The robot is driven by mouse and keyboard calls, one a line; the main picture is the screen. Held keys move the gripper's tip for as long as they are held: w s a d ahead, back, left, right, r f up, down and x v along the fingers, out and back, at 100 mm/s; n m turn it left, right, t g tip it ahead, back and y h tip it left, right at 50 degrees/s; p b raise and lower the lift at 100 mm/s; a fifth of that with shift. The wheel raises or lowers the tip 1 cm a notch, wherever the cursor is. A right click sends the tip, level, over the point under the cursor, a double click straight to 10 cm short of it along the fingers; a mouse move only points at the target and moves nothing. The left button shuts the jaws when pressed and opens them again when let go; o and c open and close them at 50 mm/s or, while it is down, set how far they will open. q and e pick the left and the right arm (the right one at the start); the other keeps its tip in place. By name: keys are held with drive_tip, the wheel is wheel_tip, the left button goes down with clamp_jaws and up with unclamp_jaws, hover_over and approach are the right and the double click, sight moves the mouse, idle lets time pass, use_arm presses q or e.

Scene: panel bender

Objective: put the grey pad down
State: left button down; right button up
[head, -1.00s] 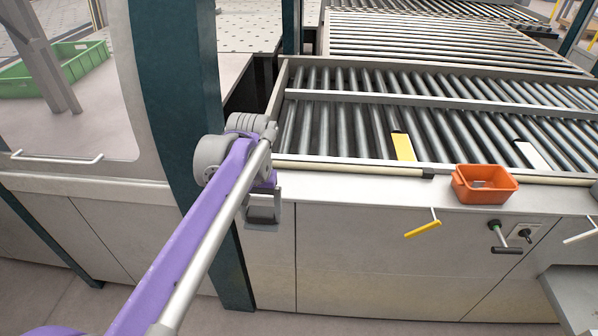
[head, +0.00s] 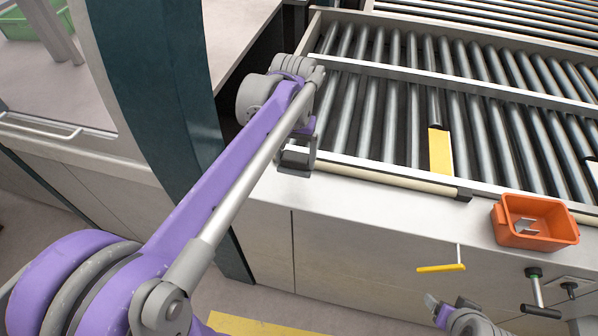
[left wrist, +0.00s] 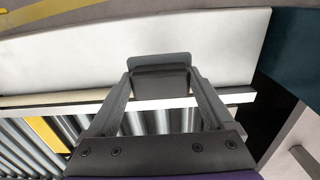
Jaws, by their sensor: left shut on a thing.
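My left gripper (head: 297,152) reaches over the pale front ledge (head: 400,215) of the roller table. In the left wrist view its two fingers (left wrist: 160,80) close on the grey pad (left wrist: 160,60), a small rounded grey plate with a darker part between the fingertips. In the head view the pad (head: 295,172) shows only small at the end of the gripper. It appears to be above the ledge near its left part; I cannot tell whether it touches. Part of my right arm's end (head: 455,315) shows at the bottom edge, and its jaws are unclear.
An orange bin (head: 535,222) with a grey piece inside stands on the ledge at the right. A yellow plate (head: 440,151) lies among the rollers (head: 385,120). A dark teal post (head: 165,90) stands left of the gripper. A yellow handle (head: 441,267) sticks out below the ledge.

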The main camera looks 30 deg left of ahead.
use_arm(q)
wheel_tip(320, 180, down, 2)
drive_tip(key=shift+s+f, duration=0.15)
drive_tip(key=shift+f, duration=2.25)
drive_tip(key=shift+f, duration=0.2)
unclamp_jaws()
drive_tip(key=shift+r, duration=0.1)
